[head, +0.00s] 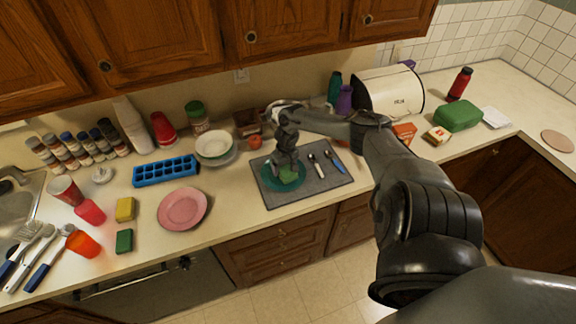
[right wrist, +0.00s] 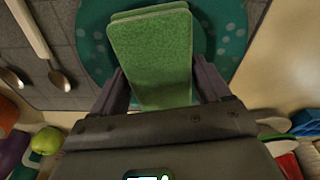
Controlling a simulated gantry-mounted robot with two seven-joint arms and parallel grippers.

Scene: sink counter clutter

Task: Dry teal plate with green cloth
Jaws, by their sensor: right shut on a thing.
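The teal plate (head: 270,184) lies on the grey mat (head: 318,181) in the middle of the counter. My right gripper (head: 284,170) is over the plate, pointing down. In the right wrist view, my right gripper (right wrist: 165,85) is shut on the green cloth (right wrist: 150,48), a folded piece held between its two fingers. The cloth is over the teal plate (right wrist: 97,50), whose rim shows light dots. Whether the cloth touches the plate is hard to tell. In the head view the cloth (head: 287,178) is mostly hidden under the gripper. My left gripper is not in view.
Two spoons (head: 315,160) and a blue-handled utensil (head: 336,164) lie on the mat's right part. A pink plate (head: 182,209), stacked bowls (head: 213,145) and a blue ice tray (head: 165,170) stand to the left. A bread box (head: 392,91) and bottles stand behind.

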